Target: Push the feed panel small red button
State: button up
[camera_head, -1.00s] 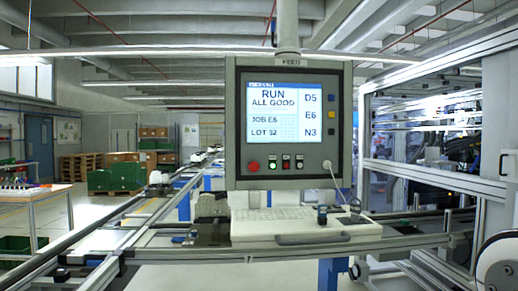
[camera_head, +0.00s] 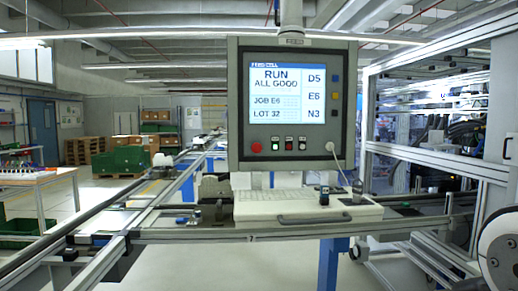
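The feed panel (camera_head: 238,120) hangs upright from a grey post at the centre of the head view. Its screen (camera_head: 289,95) reads RUN, ALL GOOD, JOB E6. Below the screen is a row of controls. A large round red button (camera_head: 256,147) is at the left. To its right are a small green button (camera_head: 275,146), a small red button (camera_head: 289,146) and another small button (camera_head: 303,146) with a pale or green face. My gripper is not in view.
A white keyboard tray (camera_head: 345,212) with a front handle juts out below the panel. A cable hangs from the panel's lower right onto it. A metal conveyor rail (camera_head: 200,234) crosses in front. A framed machine (camera_head: 430,155) stands at the right, a table (camera_head: 40,176) at the left.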

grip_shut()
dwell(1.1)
